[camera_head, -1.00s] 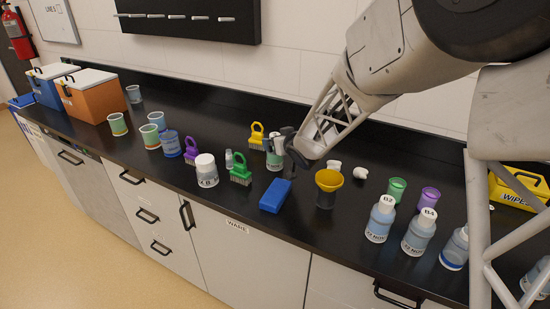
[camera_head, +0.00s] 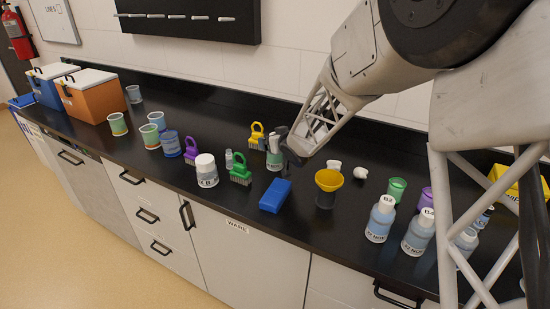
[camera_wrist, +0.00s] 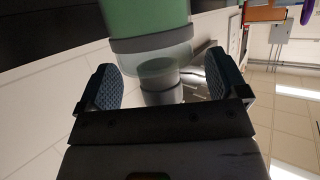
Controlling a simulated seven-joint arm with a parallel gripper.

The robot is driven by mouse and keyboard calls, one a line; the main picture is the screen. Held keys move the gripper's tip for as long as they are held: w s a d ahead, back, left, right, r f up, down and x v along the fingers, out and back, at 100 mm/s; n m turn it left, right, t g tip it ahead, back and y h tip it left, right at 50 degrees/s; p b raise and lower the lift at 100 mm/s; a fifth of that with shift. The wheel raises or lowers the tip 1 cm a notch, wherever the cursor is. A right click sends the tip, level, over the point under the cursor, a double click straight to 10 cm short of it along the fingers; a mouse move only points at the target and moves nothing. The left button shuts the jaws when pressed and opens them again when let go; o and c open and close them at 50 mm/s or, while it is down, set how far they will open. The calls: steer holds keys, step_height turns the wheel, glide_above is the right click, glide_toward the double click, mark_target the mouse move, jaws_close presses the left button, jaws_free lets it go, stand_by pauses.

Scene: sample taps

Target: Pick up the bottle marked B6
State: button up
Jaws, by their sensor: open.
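My gripper (camera_head: 283,147) is at a bottle with a green band (camera_head: 274,161) in the middle of the bench in the head view. In the wrist view, the gripper (camera_wrist: 163,86) is open, with one finger on each side of the narrow end of this bottle (camera_wrist: 150,18). Gaps show between the fingers and that end. No marking can be read on it. White-capped bottles marked B2 (camera_head: 380,219) and B4 (camera_head: 419,235) stand at the right. Another bottle (camera_head: 466,241) is partly behind my arm. I cannot read B6 anywhere.
A green brush (camera_head: 241,169), a yellow brush (camera_head: 257,134), a small vial (camera_head: 229,160) and a blue block (camera_head: 275,195) lie close to the gripper. A dark cup with a yellow funnel (camera_head: 328,182) stands to its right. The bench behind is mostly clear.

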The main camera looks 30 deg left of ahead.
jaws_close()
stand_by(0.4)
steer(key=shift+r, duration=0.15)
steer(key=shift+r, duration=0.85)
steer(key=shift+s+d+r, duration=0.1)
steer(key=shift+s+r, duration=0.05)
steer(key=shift+r, duration=0.75)
steer(key=s+d+r, duration=0.1)
steer(key=s+d, duration=0.9)
steer(key=s, duration=0.2)
steer(key=shift+r, duration=0.15)
